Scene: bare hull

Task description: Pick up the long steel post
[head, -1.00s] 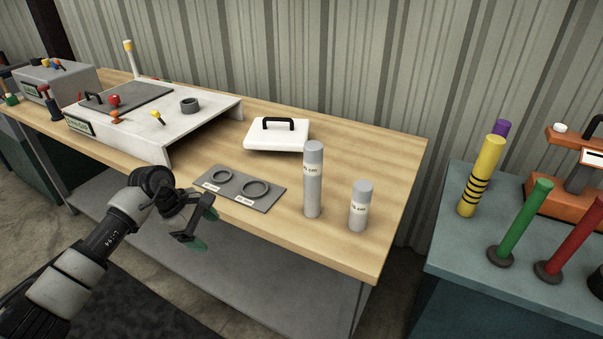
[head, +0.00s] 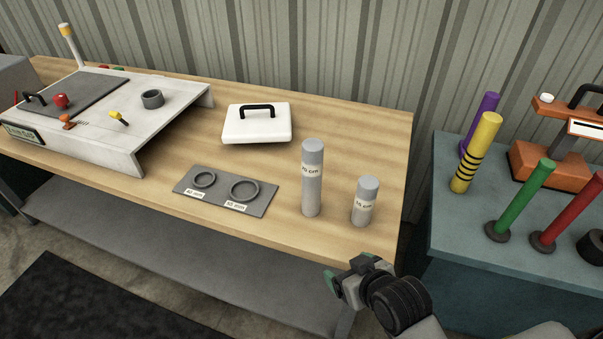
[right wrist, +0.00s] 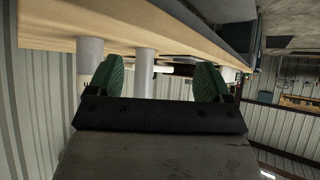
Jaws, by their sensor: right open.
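The long steel post (head: 312,180) is a grey cylinder with a white label, upright near the front right of the wooden table. A shorter grey post (head: 365,203) stands upright just right of it. My right gripper (head: 346,272) is open and empty, in front of the table edge and below the posts in the head view. In the upside-down right wrist view, the long post (right wrist: 145,70) appears between the green fingertips (right wrist: 160,70), apart from them. The shorter post (right wrist: 89,58) shows beside the left finger. My left gripper is out of view.
A grey plate (head: 225,192) with two rings lies left of the posts. A white block with a black handle (head: 256,125) is behind. A white sloped stand (head: 140,140) is at left. A teal bench (head: 450,220) with coloured posts stands right, across a gap.

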